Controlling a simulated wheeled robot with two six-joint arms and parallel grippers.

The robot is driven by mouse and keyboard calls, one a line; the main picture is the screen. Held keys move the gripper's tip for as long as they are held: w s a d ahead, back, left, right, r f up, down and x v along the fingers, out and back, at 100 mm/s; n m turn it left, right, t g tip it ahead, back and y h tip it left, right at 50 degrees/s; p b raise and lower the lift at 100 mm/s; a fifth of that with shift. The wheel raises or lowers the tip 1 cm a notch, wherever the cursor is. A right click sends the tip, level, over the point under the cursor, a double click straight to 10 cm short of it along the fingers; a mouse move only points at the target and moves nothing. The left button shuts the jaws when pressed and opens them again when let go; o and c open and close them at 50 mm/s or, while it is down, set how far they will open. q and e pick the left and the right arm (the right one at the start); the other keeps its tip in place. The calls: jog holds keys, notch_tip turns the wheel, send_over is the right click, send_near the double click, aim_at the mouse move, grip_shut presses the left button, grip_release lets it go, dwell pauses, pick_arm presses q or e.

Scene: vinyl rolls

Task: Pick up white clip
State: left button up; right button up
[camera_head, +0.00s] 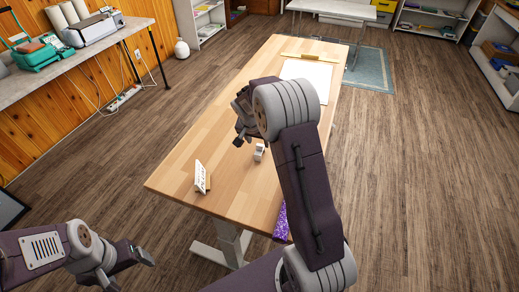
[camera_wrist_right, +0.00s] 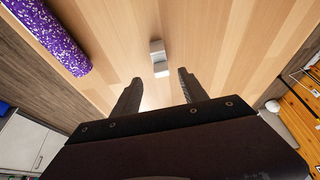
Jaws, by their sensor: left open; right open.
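The white clip (camera_head: 259,152) is a small white and grey block lying on the wooden table (camera_head: 228,125). In the right wrist view the clip (camera_wrist_right: 159,58) lies just beyond the fingertips, roughly centred between them. My right gripper (camera_head: 240,137) is open above the table, close to the clip on its left in the head view. Its two dark fingers also show in the right wrist view (camera_wrist_right: 158,75), apart with nothing between them. My left gripper (camera_head: 132,271) is open and empty at the lower left, off the table and away from the clip.
A purple speckled roll (camera_head: 280,222) lies at the table's near right edge, partly hidden by my right arm. A small white sign (camera_head: 200,178) stands left of the clip. A white sheet (camera_head: 310,73) lies at the far end. The table's left middle is clear.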

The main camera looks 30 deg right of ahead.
aim_at(260, 145)
jog(key=shift+w+d+f, duration=0.1)
jog(key=shift+w+f, duration=0.3)
jog(key=shift+f, duration=0.15)
jog(key=shift+d+f, duration=0.2)
jog(key=shift+f, duration=0.05)
jog(key=p+x, duration=0.1)
jog(key=x, duration=0.3)
jog(key=shift+r, duration=0.1)
jog(key=shift+w+d+f, duration=0.1)
jog(key=shift+w+f, duration=0.15)
jog(key=shift+s+r, duration=0.1)
grip_shut()
jog(key=shift+r, duration=0.1)
